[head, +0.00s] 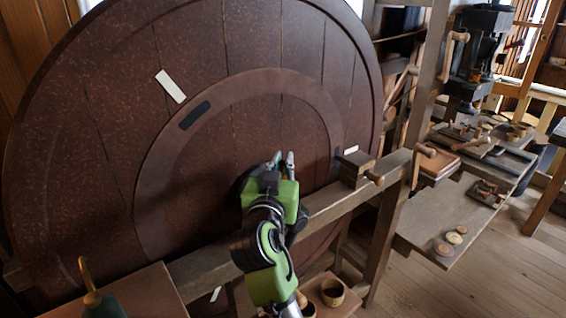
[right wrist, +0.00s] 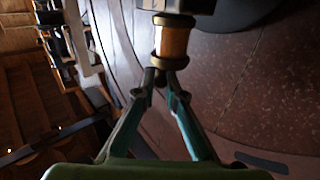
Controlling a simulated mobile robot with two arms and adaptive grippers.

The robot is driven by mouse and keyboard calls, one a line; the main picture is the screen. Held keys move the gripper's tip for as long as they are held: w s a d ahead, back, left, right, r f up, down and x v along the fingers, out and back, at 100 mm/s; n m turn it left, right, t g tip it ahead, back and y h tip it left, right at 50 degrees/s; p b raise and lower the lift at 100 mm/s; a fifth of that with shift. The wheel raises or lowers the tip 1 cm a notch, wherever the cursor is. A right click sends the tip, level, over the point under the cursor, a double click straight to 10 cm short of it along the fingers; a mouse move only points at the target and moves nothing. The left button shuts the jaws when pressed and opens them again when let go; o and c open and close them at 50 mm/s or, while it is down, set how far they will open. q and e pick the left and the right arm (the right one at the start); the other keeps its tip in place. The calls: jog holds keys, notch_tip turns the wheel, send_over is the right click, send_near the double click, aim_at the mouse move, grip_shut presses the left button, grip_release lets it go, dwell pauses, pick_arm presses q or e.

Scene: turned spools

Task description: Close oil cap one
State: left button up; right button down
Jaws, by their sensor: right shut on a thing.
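My right gripper (head: 283,161) is in front of the large dark red wooden wheel (head: 225,40) in the head view. In the right wrist view its fingertips (right wrist: 164,82) close together at the lower collar of a small amber-brown cylinder (right wrist: 173,42). The cylinder's other end meets a dark grey block (right wrist: 177,5) at the top edge. I cannot tell for sure whether this cylinder is oil cap one. In the head view the gripped part is too small to make out. My left gripper is not in view.
A wooden beam (head: 330,206) crosses in front of the wheel, carrying a wooden block (head: 355,168) just right of my gripper. A green can with a brass spout (head: 91,285) stands lower left. A wooden cup (head: 332,292) sits below. A cluttered bench stands at right.

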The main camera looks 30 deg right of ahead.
jog(key=c, duration=2.1)
grip_release()
jog(key=shift+r, duration=0.1)
jog(key=shift+w, duration=0.1)
